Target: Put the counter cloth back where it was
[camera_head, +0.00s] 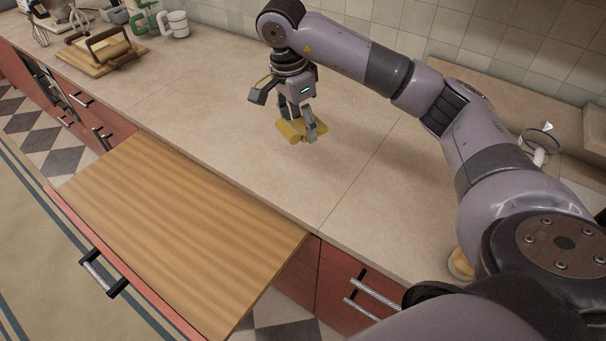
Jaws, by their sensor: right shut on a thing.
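The counter cloth (290,131) is a small yellow, rolled or folded piece over the beige countertop. My right gripper (302,133) points down and is shut on the cloth, low over the middle of the counter. I cannot tell whether the cloth touches the counter. One finger hides part of it. My left gripper is not in view.
A wide wooden board (175,225) sticks out from the cabinet front, below the counter edge. A bread board with a loaf (108,52), a white mug (178,24) and a green object (143,20) stand at the back left. The counter around the cloth is clear.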

